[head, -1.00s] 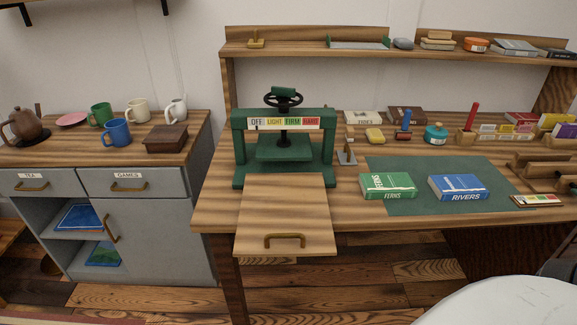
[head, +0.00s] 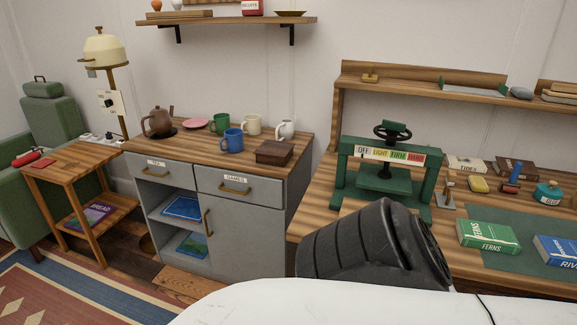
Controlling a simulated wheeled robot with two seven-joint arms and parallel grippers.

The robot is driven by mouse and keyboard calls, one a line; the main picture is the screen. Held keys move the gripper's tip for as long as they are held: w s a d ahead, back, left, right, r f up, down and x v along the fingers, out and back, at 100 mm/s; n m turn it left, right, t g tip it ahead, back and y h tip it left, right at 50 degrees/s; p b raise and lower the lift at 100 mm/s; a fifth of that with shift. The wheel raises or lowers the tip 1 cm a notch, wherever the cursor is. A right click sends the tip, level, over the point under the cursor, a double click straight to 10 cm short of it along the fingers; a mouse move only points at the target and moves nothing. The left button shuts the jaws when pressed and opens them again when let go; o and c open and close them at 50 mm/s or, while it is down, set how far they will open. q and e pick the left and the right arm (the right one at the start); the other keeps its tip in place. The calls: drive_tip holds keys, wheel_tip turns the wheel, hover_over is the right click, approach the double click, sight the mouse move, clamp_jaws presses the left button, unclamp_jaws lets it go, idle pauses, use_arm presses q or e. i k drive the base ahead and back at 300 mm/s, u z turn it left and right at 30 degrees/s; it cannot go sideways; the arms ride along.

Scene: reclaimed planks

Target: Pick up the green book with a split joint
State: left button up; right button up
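The green book (head: 488,236), lettered FERNS, lies flat on the workbench at the right of the head view, at the left part of a dark green mat (head: 495,261). A split in its joint cannot be made out at this size. A blue book (head: 556,250) lies beside it on the right, cut off by the picture's edge. Neither of my grippers shows. A dark part of my own arm stands in front of the bench, left of the green book and apart from it in the picture.
A green book press (head: 388,170) stands on the bench left of the books. A small stand (head: 446,200), a yellow block (head: 478,185) and a teal pot (head: 548,193) sit behind them. A grey cabinet (head: 245,233) with mugs stands left; a side table (head: 82,168) is farther left.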

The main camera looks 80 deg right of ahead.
sight(496, 237)
drive_tip(key=k, duration=2.85)
drive_tip(key=z, duration=0.3)
